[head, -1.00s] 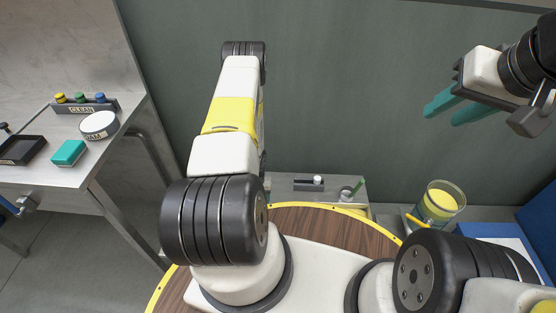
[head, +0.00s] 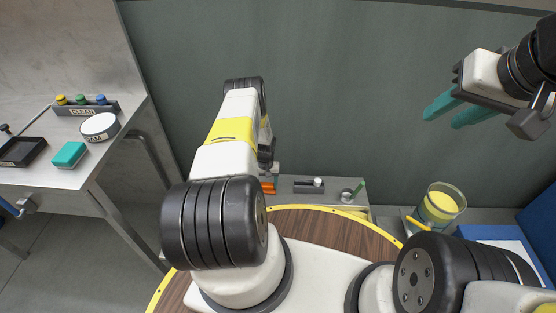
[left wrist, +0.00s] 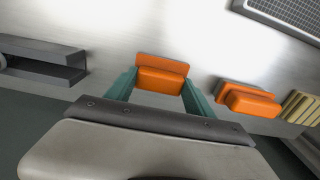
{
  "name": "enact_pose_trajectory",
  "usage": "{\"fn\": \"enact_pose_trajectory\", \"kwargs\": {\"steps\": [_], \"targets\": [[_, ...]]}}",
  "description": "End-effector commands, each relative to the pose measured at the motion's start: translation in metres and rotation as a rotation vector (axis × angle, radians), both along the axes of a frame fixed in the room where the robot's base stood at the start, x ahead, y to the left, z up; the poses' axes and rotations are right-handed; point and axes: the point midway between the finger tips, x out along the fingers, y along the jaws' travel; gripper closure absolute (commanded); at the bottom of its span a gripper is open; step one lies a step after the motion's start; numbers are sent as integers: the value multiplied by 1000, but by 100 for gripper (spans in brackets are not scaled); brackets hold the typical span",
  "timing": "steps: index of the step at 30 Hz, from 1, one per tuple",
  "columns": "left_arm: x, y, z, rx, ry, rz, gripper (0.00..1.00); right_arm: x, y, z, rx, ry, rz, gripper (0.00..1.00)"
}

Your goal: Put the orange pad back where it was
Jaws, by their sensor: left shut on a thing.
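An orange pad (left wrist: 161,80) is between the teal fingers of my left gripper (left wrist: 158,86) in the left wrist view, and the gripper is shut on it. The pad is over or on a pale, shiny metal surface; I cannot tell whether it touches it. A second orange pad (left wrist: 250,99) lies to the right of the gripper. In the head view an orange patch (head: 268,186) shows beside my left arm, which hides most of the left gripper; which pad it is I cannot tell. My right gripper (head: 447,113) is open and empty at the upper right.
A grey channel-like holder (left wrist: 45,62) is left of the gripper, and a yellow ribbed block (left wrist: 299,107) is right of the second pad. A dark grid (left wrist: 285,15) lies at the top right. In the head view, a teal block (head: 70,154) lies on the left metal table.

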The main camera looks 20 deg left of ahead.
Motion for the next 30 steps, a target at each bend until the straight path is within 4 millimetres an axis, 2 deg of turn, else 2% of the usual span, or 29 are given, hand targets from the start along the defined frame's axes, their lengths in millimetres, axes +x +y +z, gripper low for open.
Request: {"fn": "enact_pose_trajectory", "kwargs": {"steps": [11, 12, 14, 15, 25, 30], "targets": [[0, 0, -4, 0, 0, 1, 82, 0, 0, 0, 0, 0, 0, 64], [0, 0, -4, 0, 0, 1, 30, 0, 0, 0, 0, 0, 0, 64], [0, 0, -4, 0, 0, 1, 19, 0, 0, 0, 0, 0, 0, 64], [0, 0, -4, 0, 0, 1, 16, 0, 0, 0, 0, 0, 0, 64], [0, 0, -1, 0, -1, 0, 16, 0, 0, 0, 0, 0, 0, 64], [1, 1, 20, 1, -2, 0, 16, 0, 0, 0, 0, 0, 0, 64]]}}
